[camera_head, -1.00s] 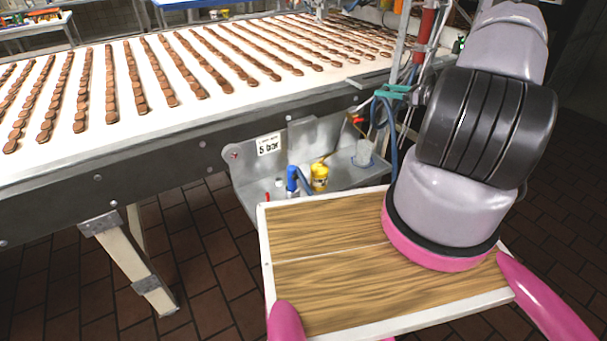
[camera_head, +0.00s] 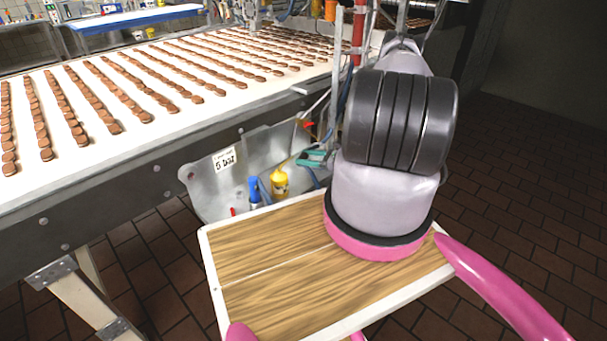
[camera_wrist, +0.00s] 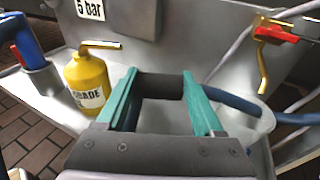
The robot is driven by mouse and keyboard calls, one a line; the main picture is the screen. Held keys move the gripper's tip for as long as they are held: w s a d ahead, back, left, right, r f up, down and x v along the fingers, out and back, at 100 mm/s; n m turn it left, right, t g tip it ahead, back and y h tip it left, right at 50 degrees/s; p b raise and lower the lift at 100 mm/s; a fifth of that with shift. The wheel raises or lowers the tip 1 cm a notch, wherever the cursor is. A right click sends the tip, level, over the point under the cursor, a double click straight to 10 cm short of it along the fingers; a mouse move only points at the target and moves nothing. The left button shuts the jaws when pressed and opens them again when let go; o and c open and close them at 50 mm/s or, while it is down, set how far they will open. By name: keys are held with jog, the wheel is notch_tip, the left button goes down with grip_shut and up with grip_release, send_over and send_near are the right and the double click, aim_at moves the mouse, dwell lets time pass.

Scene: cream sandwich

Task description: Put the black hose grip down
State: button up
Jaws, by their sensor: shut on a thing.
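My gripper (camera_wrist: 160,90) has two green fingers. They are shut on the black hose grip (camera_wrist: 165,86), which lies crosswise between the fingertips. A blue hose (camera_wrist: 235,102) runs off to the right from the grip. In the head view my gripper (camera_head: 314,158) shows small beside the metal tray (camera_head: 225,203), partly behind my arm. The grip is too small to make out there. In the wrist view the grip is over the tray, right of a yellow oil can. I cannot tell whether it touches the tray.
The yellow oil can (camera_wrist: 88,88) stands close left of the fingers, with a blue-handled item (camera_wrist: 30,50) beyond it. A pale cup (camera_wrist: 245,118) is close on the right. A red-handled valve (camera_wrist: 275,33) is behind. The conveyor (camera_head: 120,150) with rows of biscuits is at left.

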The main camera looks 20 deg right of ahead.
aim_at(306, 179)
notch_tip(306, 179, down, 7)
jog(key=shift+f, duration=0.15)
jog(key=shift+f, duration=0.1)
dwell(0.3)
jog(key=o, duration=1.4)
jog(key=v, duration=1.2)
